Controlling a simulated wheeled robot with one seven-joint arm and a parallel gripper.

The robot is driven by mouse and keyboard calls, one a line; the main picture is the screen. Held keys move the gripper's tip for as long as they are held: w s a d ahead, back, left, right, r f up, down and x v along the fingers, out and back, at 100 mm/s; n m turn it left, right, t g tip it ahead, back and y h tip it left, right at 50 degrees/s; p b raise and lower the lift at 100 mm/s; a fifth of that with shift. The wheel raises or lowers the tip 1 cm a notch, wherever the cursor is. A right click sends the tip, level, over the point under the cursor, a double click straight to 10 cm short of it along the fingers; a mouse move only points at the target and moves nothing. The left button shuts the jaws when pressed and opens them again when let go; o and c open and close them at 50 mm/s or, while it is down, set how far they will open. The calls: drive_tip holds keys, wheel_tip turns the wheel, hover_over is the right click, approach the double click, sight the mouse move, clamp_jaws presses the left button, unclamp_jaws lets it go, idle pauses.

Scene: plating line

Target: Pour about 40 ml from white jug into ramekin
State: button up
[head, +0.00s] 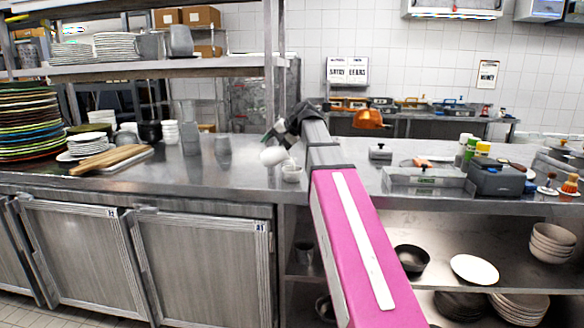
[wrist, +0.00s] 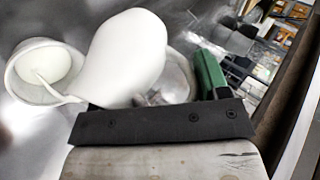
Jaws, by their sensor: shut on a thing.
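The white jug (head: 272,157) is in my gripper (head: 280,138), tipped over above the counter. In the wrist view the jug (wrist: 125,55) fills the middle, and one green finger of my gripper shows beside it; the grip point itself is partly hidden. The small white ramekin (head: 291,174) stands on the counter just below and right of the jug. In the wrist view the ramekin (wrist: 68,62) is at the left, next to the jug's lip. A thin white stream runs from the lip into it, and white liquid shows inside. The exact level cannot be read.
Grey cups (head: 222,145) stand on the counter left of the jug. A wooden board (head: 112,158) and stacked plates (head: 28,120) are further left. Metal containers (head: 428,180) and bottles stand to the right. A shelf (head: 165,67) hangs above the left side.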

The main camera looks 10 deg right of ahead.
sight(266, 143)
drive_tip(key=shift+d+y+b, duration=0.1)
drive_tip(key=shift+y+b, duration=0.2)
drive_tip(key=shift+b, duration=0.1)
idle(0.5)
drive_tip(key=shift+w+a+r+h, duration=0.2)
drive_tip(key=shift+a+h, duration=0.2)
drive_tip(key=shift+h, duration=0.3)
drive_tip(key=shift+a+f+g+h, duration=0.3)
drive_tip(key=shift+f+h, duration=0.3)
drive_tip(key=shift+h, duration=0.5)
drive_tip(key=shift+r, duration=0.1)
drive_tip(key=shift+a+r+n+g+h, duration=0.2)
drive_tip(key=shift+n+g+h, duration=0.1)
drive_tip(key=shift+h, duration=0.2)
drive_tip(key=shift+w+a+f+h+p, duration=0.15)
drive_tip(key=shift+a+h+p, duration=0.25)
drive_tip(key=shift+h, duration=0.4)
drive_tip(key=shift+a+f+g+h, duration=0.15)
drive_tip(key=shift+f+g+h, duration=0.15)
drive_tip(key=shift+f, duration=0.05)
